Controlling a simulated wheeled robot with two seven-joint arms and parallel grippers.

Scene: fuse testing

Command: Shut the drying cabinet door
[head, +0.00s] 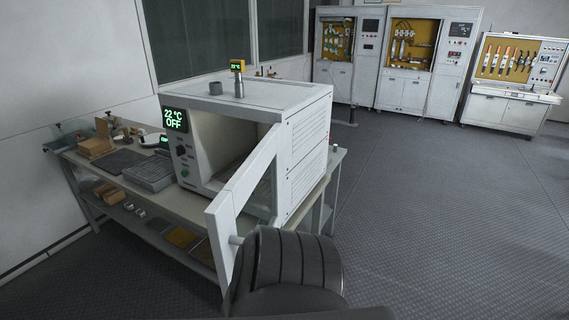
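The drying cabinet (309,137) is a white box on a workbench at the left middle of the head view. Its display reads 22 °C OFF. Its white door (243,187) stands wide open, swung out from the right side of the front toward me. The opening shows a pale, empty-looking interior. A light round handle (236,240) sticks out near the door's free edge. A dark ribbed part of my own arm is close to the handle and hides the door's lower right; I cannot tell if they touch. No fingertips of either gripper show.
The workbench (197,203) carries a grey tray (150,172), wooden blocks (96,147) and small tools, with a shelf below. Electrical cabinets (408,60) and a tool board bench (505,105) stand along the back wall. The dark floor (450,220) at right is clear.

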